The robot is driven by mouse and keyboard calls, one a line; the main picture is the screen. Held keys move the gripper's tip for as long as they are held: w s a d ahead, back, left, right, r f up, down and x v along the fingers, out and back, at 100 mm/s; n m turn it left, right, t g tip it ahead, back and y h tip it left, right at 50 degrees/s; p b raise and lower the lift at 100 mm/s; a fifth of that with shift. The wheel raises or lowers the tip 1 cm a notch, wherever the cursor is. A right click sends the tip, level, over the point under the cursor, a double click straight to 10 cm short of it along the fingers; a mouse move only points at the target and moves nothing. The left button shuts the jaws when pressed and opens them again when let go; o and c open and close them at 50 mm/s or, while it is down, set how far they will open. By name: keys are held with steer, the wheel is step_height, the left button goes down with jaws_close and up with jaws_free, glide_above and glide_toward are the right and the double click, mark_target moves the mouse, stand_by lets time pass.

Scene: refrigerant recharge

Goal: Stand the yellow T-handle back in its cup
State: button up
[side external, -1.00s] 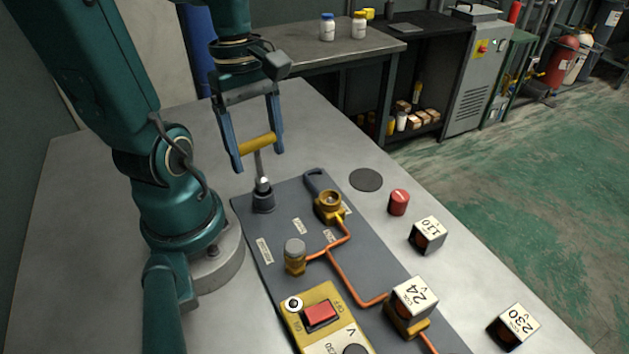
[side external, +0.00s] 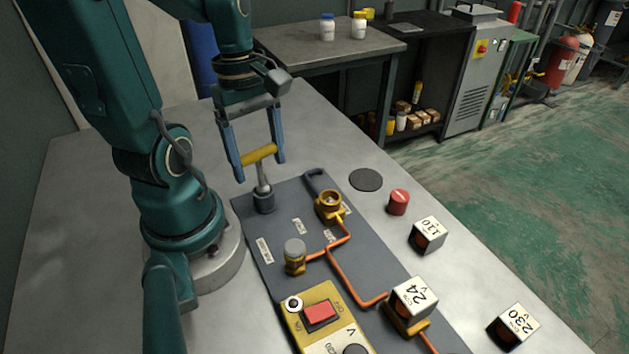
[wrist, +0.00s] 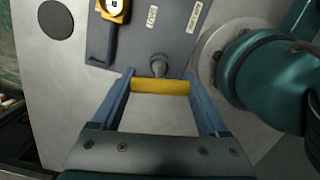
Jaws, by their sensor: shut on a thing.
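The T-handle has a yellow crossbar (side external: 259,154) and a grey stem. My gripper (side external: 260,160) is shut on the crossbar, one blue finger at each end. The stem points down, slightly tilted, and its lower end is in the dark cup (side external: 264,202) at the far left corner of the grey board; how deep it sits is hidden. In the wrist view the yellow crossbar (wrist: 161,87) spans between the two fingertips, with the stem end and cup (wrist: 157,63) just beyond it.
The grey board (side external: 262,230) also carries a brass fitting (side external: 329,205), a capped valve (side external: 295,256), copper pipe and a panel with a red switch (side external: 319,313). A red cap (side external: 399,201), a dark disc (side external: 366,180) and marked blocks (side external: 428,234) lie to the right.

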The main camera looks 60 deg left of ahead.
steer(key=shift+f, duration=0.9)
steer(key=o, duration=1.2)
steer(key=shift+r, duration=3.55)
steer(key=w+d+m+t, duration=0.1)
steer(key=d+m, duration=0.1)
steer(key=m, duration=0.4)
steer(key=w+d+r+m+t+y, duration=0.1)
steer(key=d+m+t, duration=0.1)
steer(key=m, duration=0.5)
steer(key=d+m+t, duration=0.2)
steer(key=d+m, duration=0.2)
steer(key=m, duration=0.3)
steer(key=shift+w+d+r, duration=0.2)
steer(key=shift+w+r, duration=0.1)
steer(key=shift+w, duration=0.1)
